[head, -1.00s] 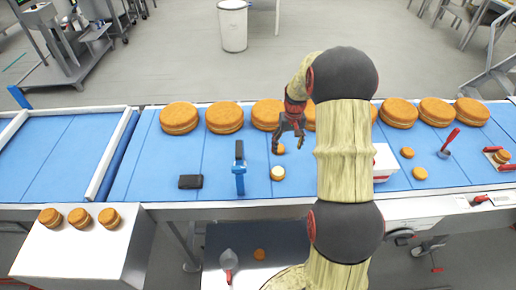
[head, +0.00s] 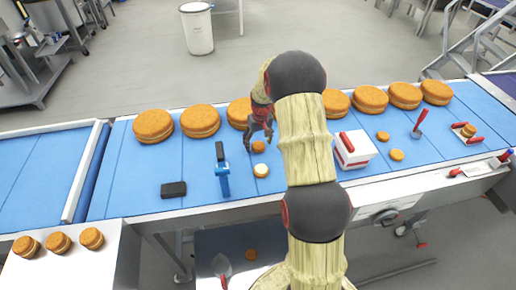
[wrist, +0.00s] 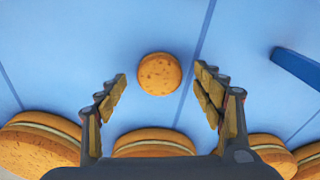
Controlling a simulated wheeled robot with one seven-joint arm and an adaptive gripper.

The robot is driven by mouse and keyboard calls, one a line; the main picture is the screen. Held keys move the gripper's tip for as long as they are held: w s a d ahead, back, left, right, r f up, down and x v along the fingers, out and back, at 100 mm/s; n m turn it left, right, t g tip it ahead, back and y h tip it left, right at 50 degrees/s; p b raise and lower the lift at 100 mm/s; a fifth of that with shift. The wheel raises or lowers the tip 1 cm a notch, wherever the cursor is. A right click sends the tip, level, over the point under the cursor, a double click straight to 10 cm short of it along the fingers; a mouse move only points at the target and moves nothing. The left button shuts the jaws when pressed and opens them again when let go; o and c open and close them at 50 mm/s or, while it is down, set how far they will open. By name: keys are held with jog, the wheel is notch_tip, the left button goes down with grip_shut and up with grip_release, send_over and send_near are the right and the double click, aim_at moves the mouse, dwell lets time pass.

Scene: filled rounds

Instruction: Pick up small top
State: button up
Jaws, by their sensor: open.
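A small orange-brown round top (head: 259,146) lies flat on the blue belt. It also shows in the wrist view (wrist: 159,73), just beyond and between my fingertips. My gripper (head: 259,134) is open and empty, pointing down above it; its spread fingers also show in the wrist view (wrist: 161,84). A cream-topped small round (head: 261,170) lies just in front of the top. Two more small rounds, one farther back (head: 382,136) and one nearer (head: 397,155), lie on the belt to the right.
Large filled rounds (head: 200,120) line the belt's back edge. A white-and-red box (head: 354,150) stands right of my arm. Three small filled rounds (head: 58,243) sit on a white surface at front left.

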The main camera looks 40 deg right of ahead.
jog(key=shift+f, duration=0.35)
jog(key=shift+c, duration=1.1)
jog(key=c, duration=0.7)
jog(key=shift+o, duration=0.2)
jog(key=shift+r, duration=0.2)
